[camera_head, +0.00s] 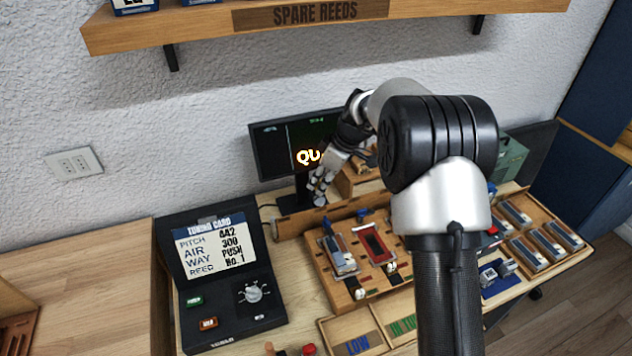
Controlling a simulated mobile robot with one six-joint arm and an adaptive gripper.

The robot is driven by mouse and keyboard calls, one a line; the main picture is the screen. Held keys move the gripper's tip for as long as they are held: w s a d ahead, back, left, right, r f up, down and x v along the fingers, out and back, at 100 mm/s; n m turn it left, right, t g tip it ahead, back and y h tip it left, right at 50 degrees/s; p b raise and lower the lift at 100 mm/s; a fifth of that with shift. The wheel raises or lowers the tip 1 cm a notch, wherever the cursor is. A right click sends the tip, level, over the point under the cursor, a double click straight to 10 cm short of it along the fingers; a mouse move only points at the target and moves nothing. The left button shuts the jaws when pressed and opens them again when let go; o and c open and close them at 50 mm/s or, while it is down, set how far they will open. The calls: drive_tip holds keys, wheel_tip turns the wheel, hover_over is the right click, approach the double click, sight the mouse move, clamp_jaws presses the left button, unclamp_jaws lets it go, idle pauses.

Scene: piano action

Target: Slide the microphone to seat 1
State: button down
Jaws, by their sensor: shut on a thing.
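My gripper (322,188) points down at the left end of a wooden rail (293,228), in front of the dark monitor (263,155). Its fingers are shut on a small grey piece, seemingly the microphone (320,200); little of it shows between and below the fingertips. A wooden board (350,296) in front of the rail bears a silver reed unit (338,258) at left and a red-framed unit (374,243) to its right. No seat number is readable, so I cannot tell which place is seat 1. My arm hides the board's right part.
A black tuning box (270,308) with a knob and a card in its lid stands left. Low trays (352,338) lie in front, a wooden rack of silver reeds (545,240) at right. A shelf (240,22) overhangs the back wall. The left tabletop (80,270) is mostly clear.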

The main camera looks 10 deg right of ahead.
drive_tip(key=c, duration=1.7)
unclamp_jaws()
drive_tip(key=v, duration=1.2)
drive_tip(key=shift+w+a+r, duration=0.1)
drive_tip(key=s+d+r+m+t+h, duration=0.15)
drive_tip(key=s+r+m, duration=0.25)
drive_tip(key=s, duration=1)
drive_tip(key=s+r+m+h, duration=0.2)
drive_tip(key=s+r+m, duration=0.25)
drive_tip(key=s, duration=1.05)
drive_tip(key=s+f+m, duration=0.1)
drive_tip(key=s, duration=0.2)
drive_tip(key=s+f+m, duration=0.1)
drive_tip(key=s+f, duration=0.1)
drive_tip(key=s, duration=0.1)
drive_tip(key=s+d+f+m, duration=0.1)
drive_tip(key=s+f, duration=0.1)
drive_tip(key=s, duration=0.1)
drive_tip(key=shift+s+f+m+t+h, duration=0.15)
drive_tip(key=shift+s+m+t+h, duration=0.1)
drive_tip(key=shift+t, duration=0.1)
